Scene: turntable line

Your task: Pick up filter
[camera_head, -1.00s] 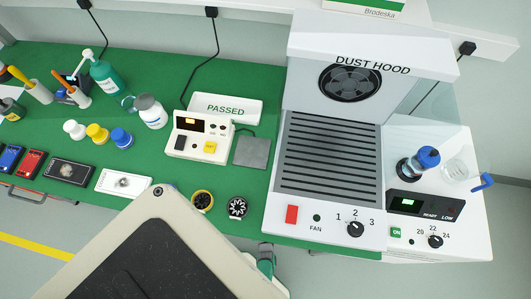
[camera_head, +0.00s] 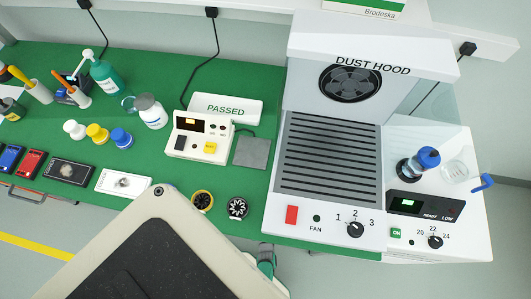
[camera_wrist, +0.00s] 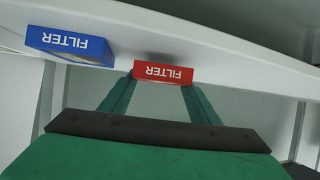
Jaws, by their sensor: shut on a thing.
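A red box labelled FILTER (camera_wrist: 163,72) sits between the tips of my gripper's two green fingers (camera_wrist: 161,80) in the wrist view. The gripper is shut on it. The label reads upside down. A blue box also labelled FILTER (camera_wrist: 70,44) is to the left, apart from the fingers, by a white ledge (camera_wrist: 225,55). Whether the red box still touches the ledge I cannot tell. Neither filter box shows in the head view.
A dust hood (camera_head: 325,200) and a white station with a blue-topped device (camera_head: 420,165) stand at the right. The white ledge is close behind the red box.

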